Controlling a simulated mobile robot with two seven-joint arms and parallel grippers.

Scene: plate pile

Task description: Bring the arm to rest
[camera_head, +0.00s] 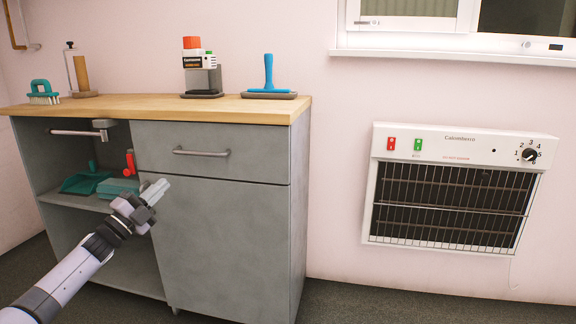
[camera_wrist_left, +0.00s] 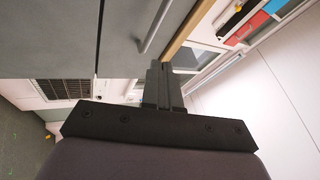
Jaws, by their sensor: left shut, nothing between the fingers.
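My left gripper (camera_head: 154,191) is in front of the grey cabinet (camera_head: 225,235), near the upper left edge of its closed door and below the drawer. It is shut and empty, and points up and to the right. In the left wrist view its shut fingers (camera_wrist_left: 161,85) stand before the grey cabinet front and a bar handle (camera_wrist_left: 160,30). I cannot tell whether the gripper touches the cabinet. My right gripper is not in view.
The wooden top (camera_head: 150,106) carries a teal brush (camera_head: 43,92), a paper-roll stand (camera_head: 80,75), a small machine (camera_head: 202,75) and a blue-handled tool (camera_head: 269,80). Teal items (camera_head: 88,180) lie on the open shelf. A heater (camera_head: 455,188) hangs on the right wall. Floor right of the cabinet is clear.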

